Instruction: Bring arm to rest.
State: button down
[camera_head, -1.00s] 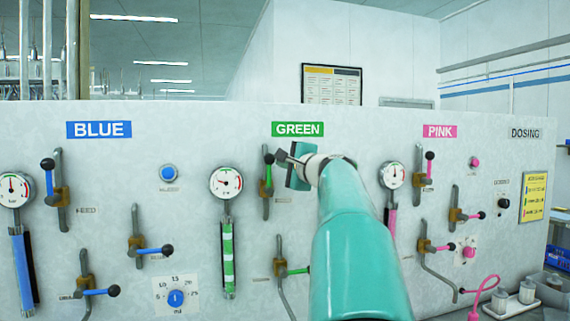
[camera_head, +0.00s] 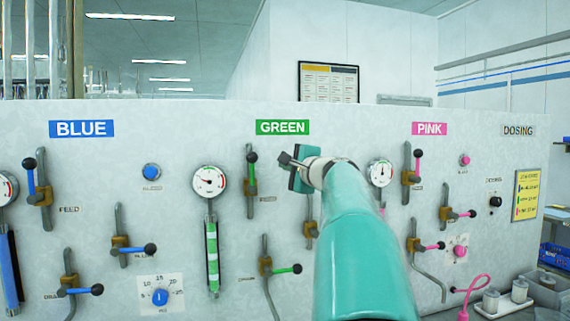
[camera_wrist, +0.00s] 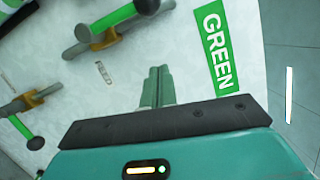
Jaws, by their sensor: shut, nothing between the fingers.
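My arm, teal, rises from the bottom of the head view, and my gripper (camera_head: 285,159) is at its end, in front of the panel below the GREEN label (camera_head: 283,127). In the wrist view my gripper's two green fingers (camera_wrist: 157,86) lie close together, shut and empty. The upper green-handled valve lever (camera_head: 251,180) is just left of my gripper in the head view. In the wrist view that lever (camera_wrist: 112,20) is at the upper left, apart from the fingers.
A pale panel (camera_head: 350,135) spans the view with blue, green and pink valves and gauges. A round gauge (camera_head: 209,181) is left of the green lever. A pink hose (camera_head: 470,291) and white containers (camera_head: 491,299) are at lower right. Open air lies above the panel.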

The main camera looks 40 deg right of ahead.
jog(key=a+v, duration=0.1)
jog(key=v, duration=0.7)
jog(key=a+f+n+g+y, duration=0.2)
jog(key=a+f+n, duration=0.3)
jog(key=a, duration=0.4)
jog(key=a+f+n+g+y, duration=0.2)
jog(key=a+f, duration=0.4)
jog(key=a, duration=0.2)
jog(key=a+f+n+g+y, duration=0.2)
jog(key=a+f+n+y, duration=0.15)
jog(key=a+f, duration=0.4)
jog(key=s+a+f+n+g+h, duration=0.1)
jog(key=s+a+f+n+g, duration=0.2)
jog(key=s+a+f+n, duration=0.3)
jog(key=s+a+f+n+g+h, duration=0.2)
jog(key=s+a+f+n, duration=0.3)
jog(key=f, duration=0.8)
jog(key=s+a+g, duration=0.1)
jog(key=s+a, duration=0.2)
jog(key=s, duration=0.1)
jog(key=shift+s+a+n+g, duration=0.2)
jog(key=shift+s+n+g, duration=0.1)
jog(key=shift+s+n, duration=0.1)
